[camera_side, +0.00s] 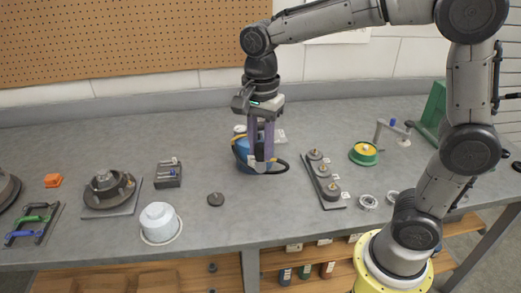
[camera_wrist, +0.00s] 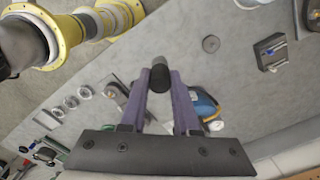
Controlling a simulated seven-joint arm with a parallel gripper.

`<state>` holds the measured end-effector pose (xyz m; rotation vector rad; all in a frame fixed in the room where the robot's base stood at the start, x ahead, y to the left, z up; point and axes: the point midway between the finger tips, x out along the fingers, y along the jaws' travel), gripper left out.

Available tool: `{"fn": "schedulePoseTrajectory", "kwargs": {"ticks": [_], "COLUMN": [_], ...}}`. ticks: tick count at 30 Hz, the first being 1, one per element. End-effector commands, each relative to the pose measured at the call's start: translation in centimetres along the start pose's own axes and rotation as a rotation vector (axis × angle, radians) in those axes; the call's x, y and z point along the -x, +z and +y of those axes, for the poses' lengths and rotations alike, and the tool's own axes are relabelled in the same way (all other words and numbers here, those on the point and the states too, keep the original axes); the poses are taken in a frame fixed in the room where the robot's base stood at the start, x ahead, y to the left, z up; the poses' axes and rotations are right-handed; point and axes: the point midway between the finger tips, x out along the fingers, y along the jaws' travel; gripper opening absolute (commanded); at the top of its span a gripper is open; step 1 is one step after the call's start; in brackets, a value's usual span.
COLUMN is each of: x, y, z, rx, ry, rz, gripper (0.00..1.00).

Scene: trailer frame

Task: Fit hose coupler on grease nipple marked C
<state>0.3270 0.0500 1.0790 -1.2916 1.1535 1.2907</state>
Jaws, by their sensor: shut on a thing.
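My gripper (camera_side: 262,160) points down over the middle of the bench, left of the nipple plate. Its purple fingers are shut on the hose coupler, which shows as a dark cylinder (camera_wrist: 159,76) between the fingertips in the wrist view. A black hose (camera_side: 281,167) curves out beside the fingertips. A dark plate (camera_side: 323,188) to the right carries a row of 3 round grey mounts with small nipples and white tags. The tag letters are too small to read, so I cannot tell which is C. In the wrist view the fingers partly hide this plate.
A blue body (camera_side: 242,154) with a yellow band stands right behind my gripper. A dark disc (camera_side: 216,199) and a white pot (camera_side: 160,222) are left. Bench between gripper and plate is clear.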

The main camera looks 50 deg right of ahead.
Motion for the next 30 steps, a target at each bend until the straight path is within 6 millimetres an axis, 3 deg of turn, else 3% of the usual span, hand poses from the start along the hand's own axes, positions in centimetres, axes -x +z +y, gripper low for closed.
{"fn": "schedulePoseTrajectory", "kwargs": {"ticks": [14, 21, 23, 30], "x": [0.4, -0.6, -1.2, -3.7], "y": [0.0, -0.1, -0.8, -6.8], "z": [0.0, 0.1, 0.6, 4.1], "rx": [0.01, 0.176, 0.226, 0.291], "ry": [-0.001, -0.014, -0.014, -0.011], "rz": [0.0, 0.001, 0.002, 0.004], "gripper": [0.0, 0.0, 0.0, 0.0]}}
